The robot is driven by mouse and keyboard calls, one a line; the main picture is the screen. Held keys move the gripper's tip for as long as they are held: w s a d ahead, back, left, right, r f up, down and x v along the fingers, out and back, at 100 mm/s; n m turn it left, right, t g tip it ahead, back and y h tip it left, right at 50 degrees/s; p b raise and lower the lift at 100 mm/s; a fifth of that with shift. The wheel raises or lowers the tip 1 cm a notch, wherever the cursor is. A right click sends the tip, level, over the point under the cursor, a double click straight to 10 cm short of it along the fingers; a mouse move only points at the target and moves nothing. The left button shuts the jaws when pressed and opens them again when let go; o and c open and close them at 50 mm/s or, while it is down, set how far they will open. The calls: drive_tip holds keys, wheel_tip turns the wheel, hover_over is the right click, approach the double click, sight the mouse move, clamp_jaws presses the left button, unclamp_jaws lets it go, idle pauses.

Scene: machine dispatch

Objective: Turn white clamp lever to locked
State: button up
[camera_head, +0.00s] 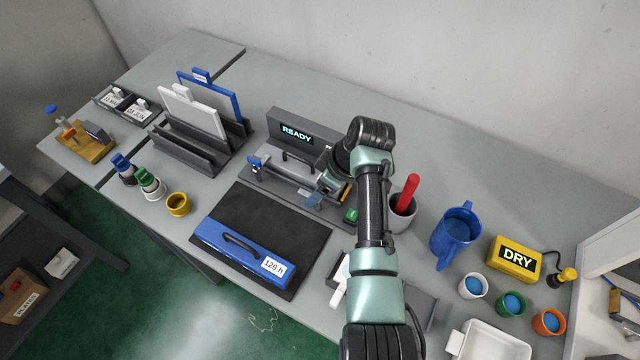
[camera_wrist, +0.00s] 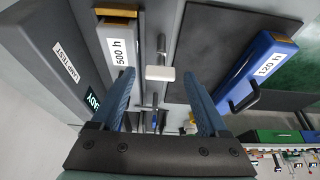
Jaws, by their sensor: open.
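The white clamp lever (camera_wrist: 160,73) shows in the wrist view as a small white block on a thin metal rod, beside the grey module labelled 500 h (camera_wrist: 120,45). My gripper (camera_wrist: 158,76) is open, with its two blue fingers on either side of the white block in that picture. I cannot tell whether either finger touches it. In the head view my gripper (camera_head: 320,197) is low over the front right of the machine marked READY (camera_head: 300,132). The white lever is not discernible there, apparently hidden by my gripper. A blue-handled lever (camera_head: 255,163) stands at the machine's left end.
A blue 120 h module (camera_head: 225,244) lies on a dark mat (camera_head: 265,208) in front of the machine. A dark rack (camera_head: 185,155) stands left.

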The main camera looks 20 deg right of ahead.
clamp_jaws()
idle(0.3)
drive_tip(key=m+p, duration=0.1)
drive_tip(key=m, duration=0.1)
drive_tip(key=m+t+h+p, duration=0.1)
drive_tip(key=m, duration=0.1)
drive_tip(key=shift+a+r+h+p, duration=0.2)
drive_tip(key=shift+h+p, duration=0.1)
drive_tip(key=shift+p, duration=0.1)
drive_tip(key=m+h, duration=0.1)
drive_tip(key=m, duration=0.1)
drive_tip(key=m+p, duration=0.1)
drive_tip(key=m, duration=0.2)
drive_tip(key=shift+a+f+h, duration=0.1)
drive_tip(key=shift+h, duration=0.3)
drive_tip(key=m, duration=0.2)
drive_tip(key=m+h, duration=0.1)
drive_tip(key=m, duration=0.1)
drive_tip(key=shift+a+f+m+h, duration=0.1)
drive_tip(key=shift+m+h, duration=0.2)
drive_tip(key=shift+w+m+g+h+b, duration=0.1)
drive_tip(key=shift+m+g+h+b, duration=0.5)
drive_tip(key=shift+m, duration=1.6)
drive_tip(key=shift+g, duration=0.3)
